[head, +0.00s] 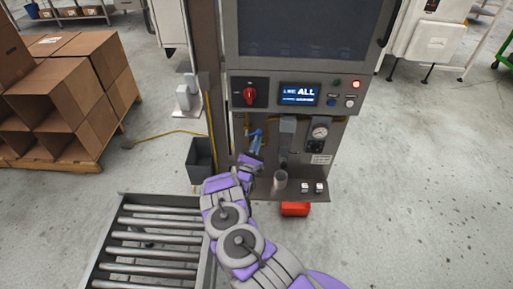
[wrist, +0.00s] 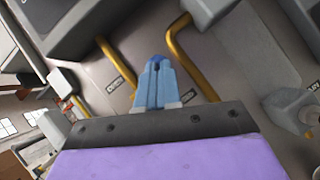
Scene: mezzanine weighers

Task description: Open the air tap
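The air tap's blue handle (head: 254,132) is on the lower left of the grey machine front, by a yellow pipe. In the wrist view a bit of the blue handle (wrist: 157,59) shows at the tips of my light-blue fingers. My gripper (head: 257,143) reaches up to the tap from below. In the wrist view my gripper (wrist: 157,68) has its fingers close together, with only a thin dark slit between them, and looks shut on the handle. The fingers hide most of the handle and the tap body.
A gauge (head: 320,132) and a grey cylinder (head: 287,132) sit right of the tap. Above are a red knob (head: 249,95) and a lit display (head: 299,95). A shelf (head: 263,190) with a cup (head: 280,180) lies below. A roller conveyor (head: 150,237) stands lower left.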

